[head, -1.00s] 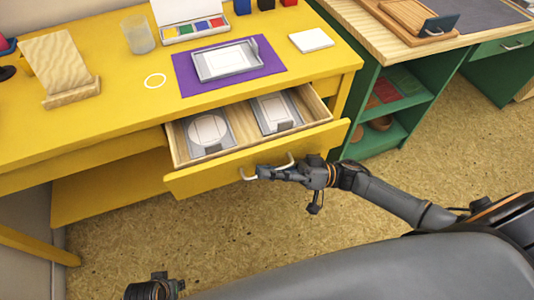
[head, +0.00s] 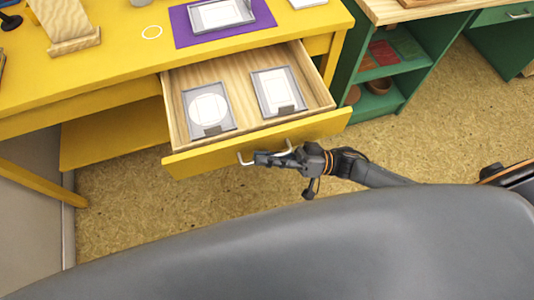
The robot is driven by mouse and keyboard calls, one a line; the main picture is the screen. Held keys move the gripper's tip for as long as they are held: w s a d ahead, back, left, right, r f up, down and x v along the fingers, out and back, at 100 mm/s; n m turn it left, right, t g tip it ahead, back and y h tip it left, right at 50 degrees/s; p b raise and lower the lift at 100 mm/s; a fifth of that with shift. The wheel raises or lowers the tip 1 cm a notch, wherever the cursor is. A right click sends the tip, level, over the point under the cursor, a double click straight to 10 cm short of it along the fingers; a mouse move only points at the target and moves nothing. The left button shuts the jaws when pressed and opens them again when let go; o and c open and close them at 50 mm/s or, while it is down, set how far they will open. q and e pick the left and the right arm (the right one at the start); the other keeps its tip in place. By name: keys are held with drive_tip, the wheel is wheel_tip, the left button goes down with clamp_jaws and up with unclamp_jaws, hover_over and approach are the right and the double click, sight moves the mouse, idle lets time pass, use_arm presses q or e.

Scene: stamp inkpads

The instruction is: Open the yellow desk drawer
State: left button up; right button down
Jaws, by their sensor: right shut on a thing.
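The yellow desk (head: 110,88) fills the upper left of the head view. Its drawer (head: 195,163) stands well out from the desk, with its pale wooden inside showing. Two grey-framed items lie in the drawer: one with a round white shape (head: 207,108) and one with a white rectangle (head: 278,91). The drawer's pale metal handle (head: 243,160) is on the front panel. My left gripper is not in view.
A purple mat (head: 262,16) with a grey-framed tray (head: 220,14) and a wooden stand (head: 70,24) are on the desktop. A green shelf unit (head: 415,62) stands to the right. Open floor (head: 445,125) lies in front of it.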

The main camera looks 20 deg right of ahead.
drive_tip(key=c, duration=1.7)
unclamp_jaws()
drive_tip(key=v, duration=1.2)
